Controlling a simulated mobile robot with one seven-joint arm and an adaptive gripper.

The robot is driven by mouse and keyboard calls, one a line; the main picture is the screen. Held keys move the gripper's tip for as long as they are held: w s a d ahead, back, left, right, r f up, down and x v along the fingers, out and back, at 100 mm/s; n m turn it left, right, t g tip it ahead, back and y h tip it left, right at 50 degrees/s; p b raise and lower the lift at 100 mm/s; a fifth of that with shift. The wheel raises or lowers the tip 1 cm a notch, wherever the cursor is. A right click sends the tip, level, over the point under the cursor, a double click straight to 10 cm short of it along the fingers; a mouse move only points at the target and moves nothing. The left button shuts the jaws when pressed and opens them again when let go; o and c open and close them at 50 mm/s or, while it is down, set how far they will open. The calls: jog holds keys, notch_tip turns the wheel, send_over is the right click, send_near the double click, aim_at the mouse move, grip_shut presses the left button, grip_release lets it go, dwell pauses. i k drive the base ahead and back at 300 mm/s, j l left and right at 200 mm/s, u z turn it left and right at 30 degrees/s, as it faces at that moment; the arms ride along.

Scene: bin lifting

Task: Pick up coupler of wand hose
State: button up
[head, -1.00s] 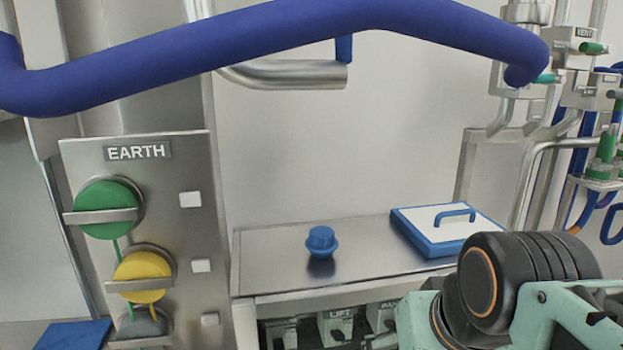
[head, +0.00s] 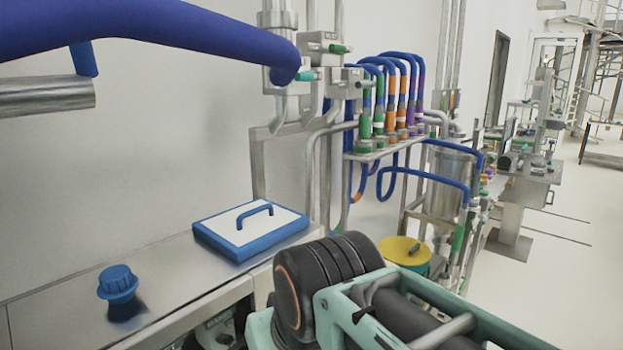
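Several hoses with coloured bands (head: 400,95) hang in blue loops on a steel rack (head: 385,149) right of centre. Their lower ends have green, orange and purple couplers, which stand upright in a row on the rack. I cannot tell which coupler belongs to the wand hose, and no label can be read. My arm (head: 370,290) shows at the bottom centre and right, in front of and below the rack and apart from it. My gripper's fingers are not visible.
A steel counter (head: 60,260) at left holds a blue knob (head: 117,284) and a white-and-blue lid (head: 250,225). A thick blue hose (head: 150,30) crosses the upper left. A yellow-lidded bin (head: 404,252) stands behind my arm. Open floor (head: 570,240) lies at the far right.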

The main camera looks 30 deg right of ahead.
aim_at(476, 181)
jog(key=z, duration=1.85)
jog(key=u, duration=0.3)
jog(key=i+l+u, duration=0.15)
jog(key=u, duration=0.25)
jog(key=i+l+u, duration=0.2)
jog(key=u, duration=0.2)
jog(key=i+l+u, duration=0.25)
jog(key=l, duration=0.35)
jog(key=i+l+u, duration=0.25)
jog(key=l, duration=0.4)
jog(key=i+l, duration=0.15)
jog(key=l, duration=0.25)
jog(key=i+l+u, duration=0.1)
jog(key=l, duration=0.25)
jog(key=i+l, duration=0.25)
jog(key=l, duration=0.15)
jog(key=i+l+u, duration=0.1)
jog(key=l, duration=0.3)
